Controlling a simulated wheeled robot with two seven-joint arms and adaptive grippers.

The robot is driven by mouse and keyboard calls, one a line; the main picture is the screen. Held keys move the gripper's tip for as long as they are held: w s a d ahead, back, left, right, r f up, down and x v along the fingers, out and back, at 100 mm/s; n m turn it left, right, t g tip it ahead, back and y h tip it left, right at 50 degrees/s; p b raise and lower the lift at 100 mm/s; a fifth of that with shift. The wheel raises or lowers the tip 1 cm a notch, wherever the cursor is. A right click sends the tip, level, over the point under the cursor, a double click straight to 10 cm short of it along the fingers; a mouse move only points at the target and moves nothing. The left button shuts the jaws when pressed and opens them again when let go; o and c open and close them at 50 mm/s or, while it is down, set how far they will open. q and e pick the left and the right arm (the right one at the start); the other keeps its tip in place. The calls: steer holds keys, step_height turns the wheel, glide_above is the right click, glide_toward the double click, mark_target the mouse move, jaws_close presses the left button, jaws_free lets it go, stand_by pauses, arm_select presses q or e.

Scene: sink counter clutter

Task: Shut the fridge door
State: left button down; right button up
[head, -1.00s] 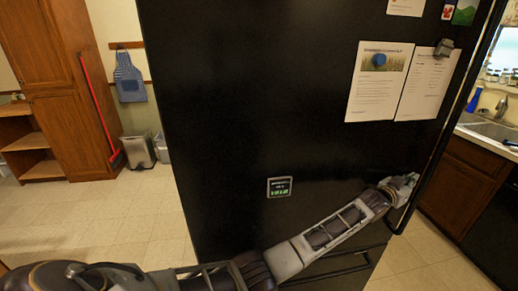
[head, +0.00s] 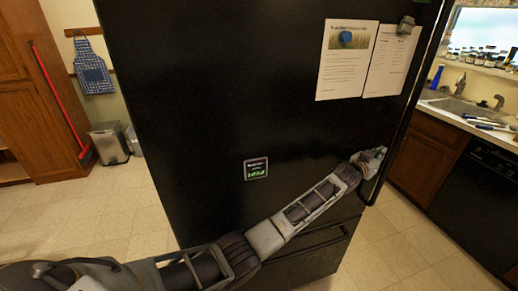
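The black fridge (head: 210,110) fills the middle of the head view, with papers and magnets on its front. Its door (head: 290,130) has a long edge at the right, and a lower drawer with a handle (head: 300,245) shows below. My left arm reaches across the front from the lower left. My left gripper (head: 374,160) is at the door's right edge, beside or against it; its fingers are small and partly hidden, so I cannot tell whether they are open or shut. From this angle I cannot tell how far the door stands open. My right gripper is not in view.
A sink counter (head: 460,108) with bottles and utensils stands at the right, above a black dishwasher (head: 477,185). A trash bin (head: 109,143), a red broom (head: 60,100) and a wooden cabinet (head: 25,90) are at the left. Tiled floor is clear on both sides.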

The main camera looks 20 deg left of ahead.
arm_select(q)
steer(key=shift+w+a+r, duration=0.2)
steer(key=shift+a+r, duration=0.05)
steer(key=shift+a, duration=0.3)
steer(key=d+v, duration=0.1)
steer(key=v, duration=1.1)
steer(key=shift+s+f, duration=0.2)
steer(key=shift+f, duration=0.1)
stand_by(0.4)
